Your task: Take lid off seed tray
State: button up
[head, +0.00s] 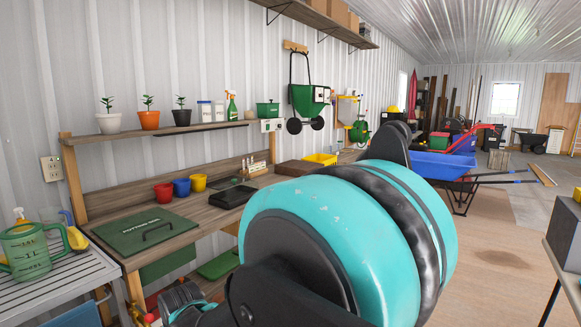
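A low black tray (233,196) lies on the wooden potting bench (205,213), to the right of the small pots. It looks like the seed tray, but at this size I cannot tell whether a lid is on it. A flat dark green piece (225,183) lies just behind it. My teal and black arm links fill the lower middle and hide part of the bench's right side. My gripper does not show clearly.
A slatted table (60,285) with a green watering can (27,250) is at left. A blue wheelbarrow (440,165) stands right; floor beyond is partly open.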

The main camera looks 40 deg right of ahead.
aim_at(234, 190)
jog(key=i+l+z, duration=0.55)
jog(key=i+z, duration=0.15)
jog(key=z, duration=0.15)
jog(key=i+l+z, duration=0.1)
jog(key=i, duration=0.6)
jog(key=i+l+z, duration=0.15)
jog(key=i, duration=0.55)
jog(key=l, duration=0.1)
